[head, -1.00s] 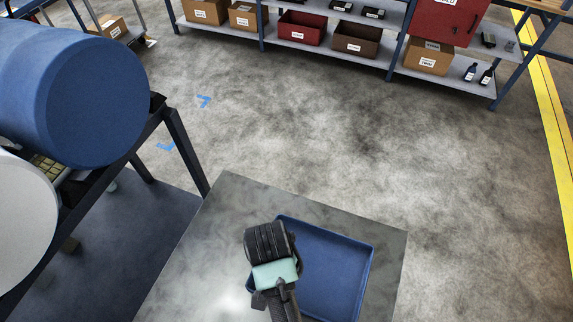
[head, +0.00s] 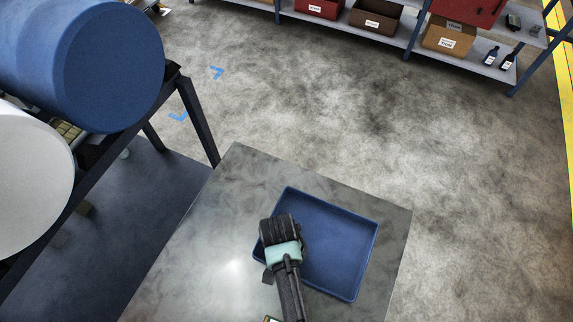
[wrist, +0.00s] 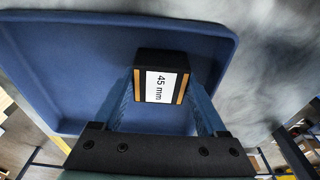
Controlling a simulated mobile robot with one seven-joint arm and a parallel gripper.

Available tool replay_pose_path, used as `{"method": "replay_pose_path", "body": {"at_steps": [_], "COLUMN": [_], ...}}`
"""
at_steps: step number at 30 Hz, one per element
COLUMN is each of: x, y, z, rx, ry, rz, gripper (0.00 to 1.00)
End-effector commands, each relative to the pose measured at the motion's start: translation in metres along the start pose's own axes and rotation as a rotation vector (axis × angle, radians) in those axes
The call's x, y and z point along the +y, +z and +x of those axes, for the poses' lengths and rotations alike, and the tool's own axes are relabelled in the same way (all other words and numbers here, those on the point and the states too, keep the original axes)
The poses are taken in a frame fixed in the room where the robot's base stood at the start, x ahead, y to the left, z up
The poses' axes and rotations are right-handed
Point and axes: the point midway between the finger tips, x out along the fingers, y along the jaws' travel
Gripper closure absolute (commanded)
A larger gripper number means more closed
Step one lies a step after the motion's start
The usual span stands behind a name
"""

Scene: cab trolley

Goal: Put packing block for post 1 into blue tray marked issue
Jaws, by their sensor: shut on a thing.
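The blue tray (head: 342,237) lies on the grey table top in the head view, and its inside fills much of the wrist view (wrist: 60,62). My gripper (head: 280,232) is over the tray's left part in the head view. In the wrist view my gripper (wrist: 165,92) is shut on a dark block (wrist: 162,64) with a white "45 mm" label and tan edge strips. The block is between the two fingers, over the tray; whether it touches the tray floor I cannot tell. My gripper hides the block in the head view. No issue marking shows on the tray.
A rack with a large blue roll (head: 105,70) and a white roll (head: 30,185) stands at left. Shelving with bins (head: 375,17) stands at the back, beyond open floor.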

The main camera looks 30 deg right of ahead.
Motion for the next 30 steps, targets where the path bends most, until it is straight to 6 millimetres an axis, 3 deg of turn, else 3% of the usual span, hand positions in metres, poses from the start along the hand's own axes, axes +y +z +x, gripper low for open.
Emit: {"method": "replay_pose_path", "body": {"at_steps": [3, 4, 8, 20, 30], "x": [0.0, 0.0, 0.0, 0.0, -0.001], "y": [0.001, 0.001, 0.001, -0.001, 0.0], "z": [0.004, 0.004, 0.003, -0.007, -0.065], "rx": [0.0, 0.0, 0.0, 0.002, 0.003], "ry": [0.0, 0.0, 0.0, -0.002, -0.003], "rz": [0.0, 0.0, 0.0, -0.001, -0.001], "gripper": [0.88, 0.24, 0.0, 0.0, 0.0]}}
